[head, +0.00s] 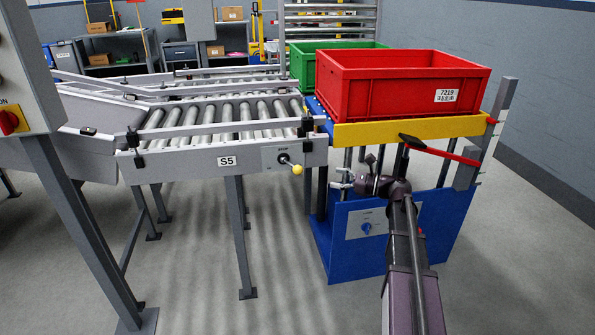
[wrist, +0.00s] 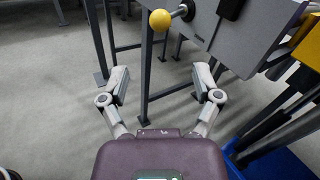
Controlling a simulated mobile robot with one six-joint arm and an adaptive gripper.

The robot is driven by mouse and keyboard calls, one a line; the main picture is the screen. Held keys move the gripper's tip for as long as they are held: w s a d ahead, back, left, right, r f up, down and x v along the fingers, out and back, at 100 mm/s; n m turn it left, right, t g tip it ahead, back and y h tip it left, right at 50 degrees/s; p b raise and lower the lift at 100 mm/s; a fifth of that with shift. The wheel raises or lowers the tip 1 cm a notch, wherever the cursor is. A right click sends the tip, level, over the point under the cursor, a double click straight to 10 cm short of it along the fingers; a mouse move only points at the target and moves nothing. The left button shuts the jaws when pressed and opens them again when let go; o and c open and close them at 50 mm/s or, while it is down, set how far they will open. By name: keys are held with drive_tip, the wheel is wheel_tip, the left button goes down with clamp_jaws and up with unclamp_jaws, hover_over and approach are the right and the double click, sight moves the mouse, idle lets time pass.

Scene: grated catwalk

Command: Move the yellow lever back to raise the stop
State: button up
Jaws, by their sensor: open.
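The yellow lever is a ball knob (head: 297,169) on a short dark stem. It sticks out from a small light plate marked STOP (head: 275,156) on the side of the roller conveyor. In the wrist view the yellow knob (wrist: 160,20) is at the top, ahead of and between my fingers. My gripper (wrist: 160,80) is open and empty, with nothing between its fingers. In the head view my gripper (head: 341,183) is to the right of the knob and apart from it, in front of the blue lift. I cannot make out the stop itself.
A red bar (head: 445,155) juts out at right. A grey conveyor leg (head: 238,235) stands below the rollers. The floor in front is clear.

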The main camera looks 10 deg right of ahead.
sight(297, 170)
drive_tip(key=x, duration=1.3)
drive_tip(key=shift+w, duration=0.1)
clamp_jaws()
